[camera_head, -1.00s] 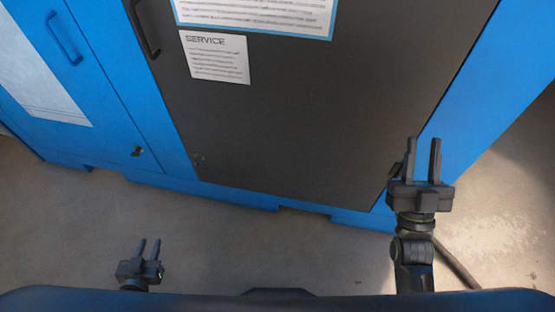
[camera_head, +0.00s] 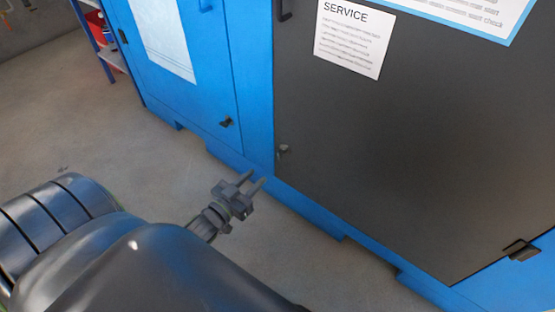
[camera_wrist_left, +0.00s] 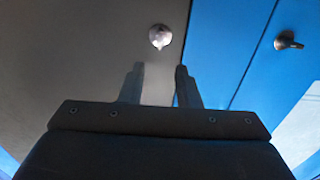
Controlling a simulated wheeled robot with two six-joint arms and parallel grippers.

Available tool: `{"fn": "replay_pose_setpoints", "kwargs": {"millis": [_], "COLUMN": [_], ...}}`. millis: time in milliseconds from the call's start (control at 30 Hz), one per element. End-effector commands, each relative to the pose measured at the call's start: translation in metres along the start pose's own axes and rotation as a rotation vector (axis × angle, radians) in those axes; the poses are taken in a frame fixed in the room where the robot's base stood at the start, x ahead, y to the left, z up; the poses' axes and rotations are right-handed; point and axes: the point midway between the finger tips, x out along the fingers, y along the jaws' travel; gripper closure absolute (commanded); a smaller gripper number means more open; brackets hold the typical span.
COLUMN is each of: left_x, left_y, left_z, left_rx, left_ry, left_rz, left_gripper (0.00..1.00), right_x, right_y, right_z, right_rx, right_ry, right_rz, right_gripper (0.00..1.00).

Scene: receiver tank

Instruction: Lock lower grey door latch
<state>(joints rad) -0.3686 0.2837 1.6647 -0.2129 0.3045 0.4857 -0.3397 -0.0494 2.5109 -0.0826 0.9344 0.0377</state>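The dark grey door (camera_head: 400,150) fills the right of the head view. Its lower latch (camera_head: 283,150) is a small knob near its lower left corner. In the left wrist view the latch (camera_wrist_left: 160,36) is a round silvery piece on the grey door (camera_wrist_left: 80,60), beyond the fingertips. My left gripper (camera_head: 256,177) is open and empty, below and left of the latch, and apart from it. Its two fingers (camera_wrist_left: 160,70) also show spread in the left wrist view. The latch's exact turn is too small to tell. My right gripper is out of view.
The blue door (camera_head: 190,60) to the left has its own black latch (camera_head: 227,122), also seen in the left wrist view (camera_wrist_left: 287,41). A hinge (camera_head: 521,249) sits at the grey door's lower right. Bare floor (camera_head: 110,130) lies in front. A shelf (camera_head: 98,40) stands far left.

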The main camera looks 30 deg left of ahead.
Motion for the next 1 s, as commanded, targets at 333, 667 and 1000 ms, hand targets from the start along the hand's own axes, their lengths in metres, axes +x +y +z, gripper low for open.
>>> {"fn": "replay_pose_setpoints", "kwargs": {"millis": [333, 667, 1000], "left_x": [0.074, 0.106, 0.108], "left_y": [0.0, 0.0, 0.0], "left_z": [0.001, 0.001, 0.001], "left_rx": [0.001, 0.0, 0.0], "left_ry": [0.002, -0.001, -0.002], "left_rz": [0.0, -0.001, -0.001], "left_gripper": [0.7, 0.7, 0.74], "right_x": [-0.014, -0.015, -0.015], "right_y": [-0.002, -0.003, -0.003], "right_z": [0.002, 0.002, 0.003], "right_rx": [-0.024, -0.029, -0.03], "right_ry": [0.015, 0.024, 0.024], "right_rz": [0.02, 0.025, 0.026], "right_gripper": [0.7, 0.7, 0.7]}}
